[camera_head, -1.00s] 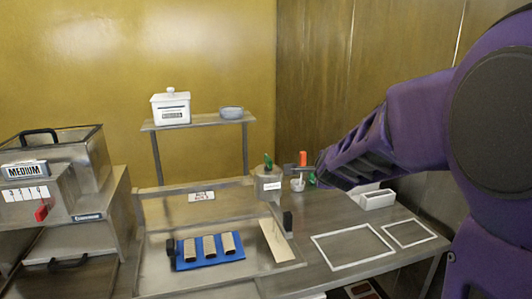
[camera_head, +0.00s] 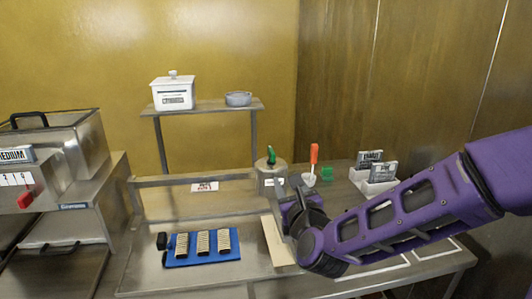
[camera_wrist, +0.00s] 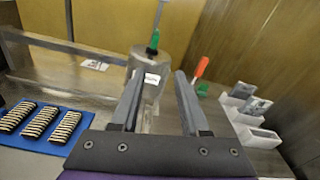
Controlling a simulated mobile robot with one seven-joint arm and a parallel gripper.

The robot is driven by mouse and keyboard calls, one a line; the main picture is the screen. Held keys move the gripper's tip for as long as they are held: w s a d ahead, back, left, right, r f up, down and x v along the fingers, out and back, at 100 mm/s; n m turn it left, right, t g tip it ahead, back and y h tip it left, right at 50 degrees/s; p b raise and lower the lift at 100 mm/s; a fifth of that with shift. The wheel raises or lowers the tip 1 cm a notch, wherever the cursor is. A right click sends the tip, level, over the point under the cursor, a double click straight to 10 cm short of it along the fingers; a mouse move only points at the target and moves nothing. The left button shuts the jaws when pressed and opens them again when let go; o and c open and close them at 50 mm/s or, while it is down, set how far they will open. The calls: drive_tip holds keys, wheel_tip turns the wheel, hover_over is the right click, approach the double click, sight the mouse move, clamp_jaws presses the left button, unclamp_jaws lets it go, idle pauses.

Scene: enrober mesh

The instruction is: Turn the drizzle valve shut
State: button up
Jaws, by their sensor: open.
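A small metal pot (camera_head: 270,181) stands at the back of the metal worktop, with a white label on its front. A green handle (camera_head: 271,155), which looks like the drizzle valve, stands upright on its top. In the wrist view the green handle (camera_wrist: 153,42) shows above the pot (camera_wrist: 150,68), below a thin metal rod. My gripper (camera_head: 290,203) is in front of the pot and appears lower than the handle. In the wrist view its two fingers (camera_wrist: 158,78) are apart and empty, with the pot beyond them. I see no contact with the handle.
A blue mat (camera_head: 205,259) with striped bars lies on the left. An orange-handled tool (camera_head: 313,154) stands in a small cup right of the pot, beside a green item (camera_head: 326,174). A white holder (camera_head: 372,184) with labelled cards stands farther right. A shelf (camera_head: 200,109) rises behind.

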sight(269, 148)
drive_tip(key=w+a+b, duration=0.1)
drive_tip(key=w, duration=0.4)
drive_tip(key=w+a+r+m+b, duration=0.1)
drive_tip(key=w+a, duration=0.1)
drive_tip(key=w, duration=0.3)
drive_tip(key=w+a+m+b, duration=0.1)
drive_tip(key=w, duration=0.4)
drive_tip(key=shift+w+a+r+t, duration=0.2)
drive_tip(key=shift+a+r+t, duration=0.05)
drive_tip(key=shift+r+t, duration=0.05)
clamp_jaws()
